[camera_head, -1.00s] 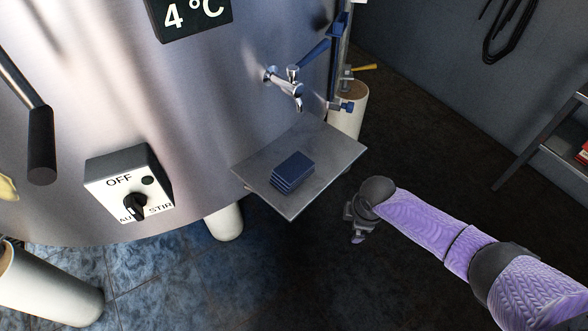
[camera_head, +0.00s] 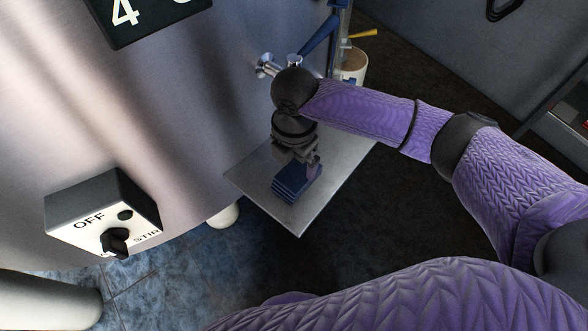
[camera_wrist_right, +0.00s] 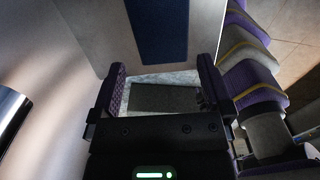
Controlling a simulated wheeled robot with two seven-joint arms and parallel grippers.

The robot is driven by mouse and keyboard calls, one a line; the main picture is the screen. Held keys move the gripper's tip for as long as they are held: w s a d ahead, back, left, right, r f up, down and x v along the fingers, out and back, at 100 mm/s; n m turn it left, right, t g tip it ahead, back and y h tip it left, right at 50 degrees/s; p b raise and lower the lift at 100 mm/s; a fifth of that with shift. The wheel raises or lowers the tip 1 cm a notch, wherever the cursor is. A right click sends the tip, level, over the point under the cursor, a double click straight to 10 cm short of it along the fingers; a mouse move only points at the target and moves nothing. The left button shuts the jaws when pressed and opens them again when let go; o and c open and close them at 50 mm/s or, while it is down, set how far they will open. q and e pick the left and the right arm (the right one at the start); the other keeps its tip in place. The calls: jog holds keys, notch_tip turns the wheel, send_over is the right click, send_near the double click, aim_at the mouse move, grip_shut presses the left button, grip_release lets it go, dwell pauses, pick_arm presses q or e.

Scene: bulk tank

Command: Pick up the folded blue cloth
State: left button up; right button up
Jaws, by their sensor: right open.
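The folded blue cloth (camera_head: 289,192) is a small stack of layers on a flat metal shelf (camera_head: 258,180) in the head view. My right gripper (camera_head: 308,172) is just above the cloth and hides its far part. In the right wrist view, the cloth (camera_wrist_right: 156,30) is a dark blue rectangle ahead of the fingers. There, my right gripper (camera_wrist_right: 162,66) is open, with nothing between its two fingers. Whether a finger touches the cloth cannot be told. My left gripper is out of view.
The tank wall (camera_head: 150,110) rises behind the shelf. A tap with a blue lever (camera_head: 320,35) is close behind my right wrist, its spout hidden. A switch box (camera_head: 103,214) sticks out at left. A white leg (camera_head: 223,215) stands below. Floor is clear in front.

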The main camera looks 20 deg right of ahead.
aim_at(296, 173)
jog(key=f+b, duration=0.1)
jog(key=f, duration=0.2)
jog(key=f+b, duration=0.2)
jog(key=f, duration=0.1)
jog(key=shift+d+f, duration=0.2)
jog(key=shift+f, duration=0.2)
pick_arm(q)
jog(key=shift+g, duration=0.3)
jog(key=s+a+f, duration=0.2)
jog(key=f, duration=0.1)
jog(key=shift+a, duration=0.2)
pick_arm(e)
jog(key=shift+r, duration=0.1)
jog(key=shift+c, duration=0.5)
jog(key=c, duration=0.8)
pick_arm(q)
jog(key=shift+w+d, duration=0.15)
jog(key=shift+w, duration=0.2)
pick_arm(e)
jog(key=shift+c, duration=0.2)
